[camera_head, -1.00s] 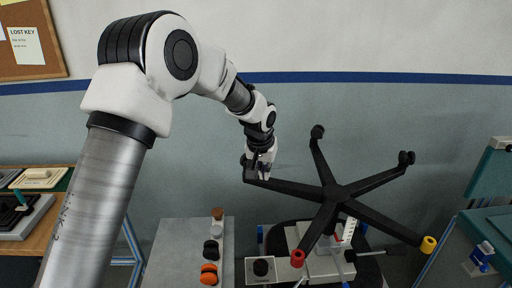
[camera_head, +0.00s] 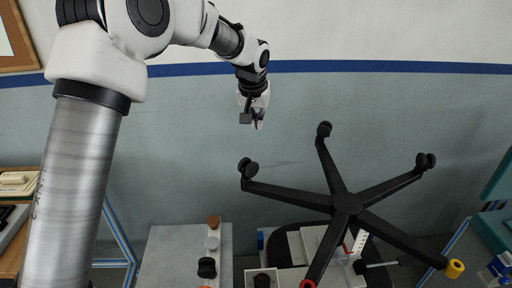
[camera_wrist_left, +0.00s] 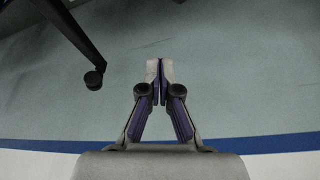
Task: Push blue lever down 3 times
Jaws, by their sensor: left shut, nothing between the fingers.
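My left gripper (camera_head: 257,120) is shut and empty, raised in front of the wall, above and apart from the chair base. In the left wrist view its fingertips (camera_wrist_left: 160,66) meet. A small blue part (camera_head: 260,240) shows at the left side of the machine under the chair base, and another blue part (camera_head: 498,266) shows at the right edge; I cannot tell which, if either, is the blue lever. My right gripper is not in view.
A caster (camera_head: 248,168) is below my left gripper; a caster also shows in the left wrist view (camera_wrist_left: 94,80). A grey table (camera_head: 170,255) holds small round parts. Wall space around the gripper is free.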

